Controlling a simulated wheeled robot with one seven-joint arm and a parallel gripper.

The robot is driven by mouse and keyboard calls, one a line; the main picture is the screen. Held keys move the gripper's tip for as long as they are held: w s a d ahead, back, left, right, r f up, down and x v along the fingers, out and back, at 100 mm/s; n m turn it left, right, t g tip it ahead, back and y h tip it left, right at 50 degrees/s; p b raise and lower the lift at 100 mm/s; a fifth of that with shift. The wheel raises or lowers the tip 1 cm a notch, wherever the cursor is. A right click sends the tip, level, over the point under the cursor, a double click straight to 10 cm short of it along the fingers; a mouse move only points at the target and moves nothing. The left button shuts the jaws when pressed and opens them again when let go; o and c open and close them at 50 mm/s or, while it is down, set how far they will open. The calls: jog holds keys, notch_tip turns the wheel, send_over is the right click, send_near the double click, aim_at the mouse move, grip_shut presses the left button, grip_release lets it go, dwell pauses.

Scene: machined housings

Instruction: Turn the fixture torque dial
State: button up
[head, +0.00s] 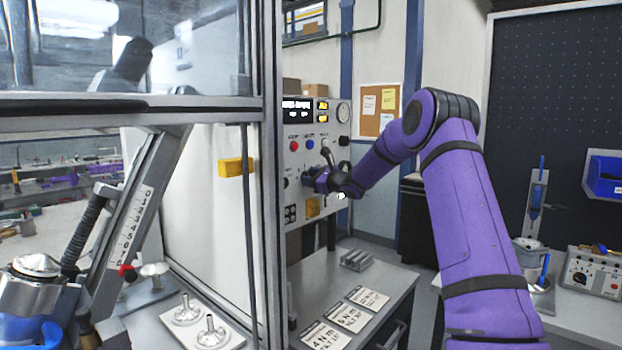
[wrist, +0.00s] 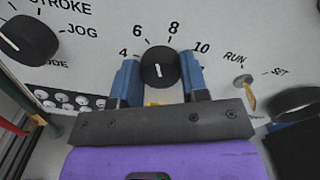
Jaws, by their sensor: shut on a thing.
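The dial (wrist: 159,66) is a round black knob with a white pointer line, on a pale panel marked 4, 6, 8 and 10 around it. The pointer stands nearly upright in the wrist view, between the 6 and the 8. My gripper (wrist: 160,78) has its blue fingers on the left and right sides of the knob, shut on it. In the head view my gripper (head: 318,181) reaches the front of the control panel (head: 294,160); the dial is hidden there behind the gripper. The dial's name label is not visible.
A STROKE/JOG knob (wrist: 28,40) is left of the dial, and a RUN/SET key switch (wrist: 245,88) is right. Below the panel, several torque cards (head: 347,315) and a grey metal block (head: 356,260) lie on a bench. A glazed enclosure (head: 262,200) stands left.

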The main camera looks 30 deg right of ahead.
jog(key=shift+f+n, duration=0.1)
jog(key=shift+n, duration=1.5)
jog(key=o, duration=0.9)
jog(key=shift+s, duration=0.1)
jog(key=v, duration=1)
jog(key=shift+s, duration=0.3)
jog(key=shift+d, duration=0.15)
